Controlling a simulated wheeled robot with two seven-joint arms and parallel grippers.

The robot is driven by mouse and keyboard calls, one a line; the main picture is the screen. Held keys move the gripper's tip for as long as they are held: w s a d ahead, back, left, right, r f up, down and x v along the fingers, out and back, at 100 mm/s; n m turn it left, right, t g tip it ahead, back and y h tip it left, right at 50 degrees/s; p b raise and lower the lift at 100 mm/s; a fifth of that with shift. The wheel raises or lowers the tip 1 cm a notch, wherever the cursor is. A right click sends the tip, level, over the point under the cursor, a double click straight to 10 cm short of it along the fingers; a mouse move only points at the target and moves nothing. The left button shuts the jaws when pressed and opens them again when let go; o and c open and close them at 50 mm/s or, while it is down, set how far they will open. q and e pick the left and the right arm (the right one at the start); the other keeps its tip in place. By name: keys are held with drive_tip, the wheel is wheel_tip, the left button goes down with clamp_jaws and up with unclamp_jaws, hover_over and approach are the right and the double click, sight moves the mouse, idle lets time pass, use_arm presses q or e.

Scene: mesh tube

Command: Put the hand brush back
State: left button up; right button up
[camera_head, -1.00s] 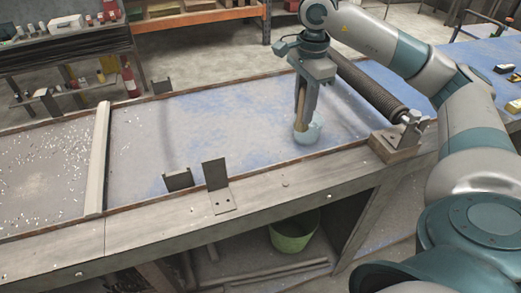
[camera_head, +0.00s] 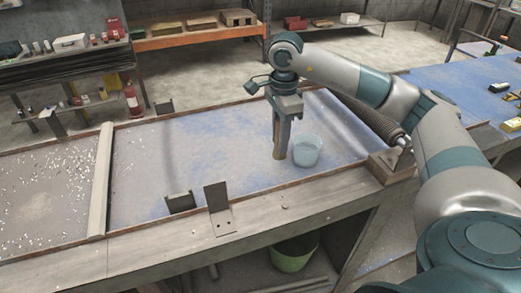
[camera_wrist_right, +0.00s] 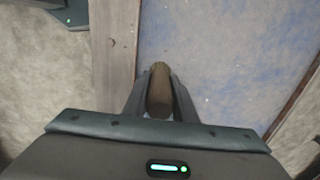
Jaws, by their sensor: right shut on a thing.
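My right gripper (camera_head: 278,140) points down over the blue-dusted bench top and is shut on the hand brush (camera_head: 277,154). In the head view only a short brown part of the brush shows at the fingertips; the fingers hide the rest. In the right wrist view the brush's rounded brown end (camera_wrist_right: 159,88) sits between the two fingers (camera_wrist_right: 160,100). A translucent pale blue cup (camera_head: 307,151) stands on the bench just right of the gripper. The brush appears outside the cup, close to its left side. I cannot tell whether they touch. My left gripper is not in view.
A dark roller (camera_head: 372,117) and its block (camera_head: 390,166) lie right of the cup. Upright metal brackets (camera_head: 217,203) stand along the near edge. A pale crossbar (camera_head: 101,180) divides the bench at left. Bench surface (camera_head: 190,150) left of the gripper is clear.

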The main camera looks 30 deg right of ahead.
drive_tip(key=w+a+f+p, duration=0.1)
drive_tip(key=w+a+f, duration=0.2)
drive_tip(key=w, duration=0.1)
drive_tip(key=shift+a+f+p, duration=0.15)
drive_tip(key=shift+a+p, duration=0.15)
drive_tip(key=shift+p, duration=0.05)
drive_tip(key=shift+f+p, duration=0.55)
drive_tip(key=shift+f, duration=0.05)
wheel_tip(320, 180, down, 2)
drive_tip(key=shift+p, duration=0.55)
drive_tip(key=shift+f, duration=0.4)
drive_tip(key=shift+f, duration=0.1)
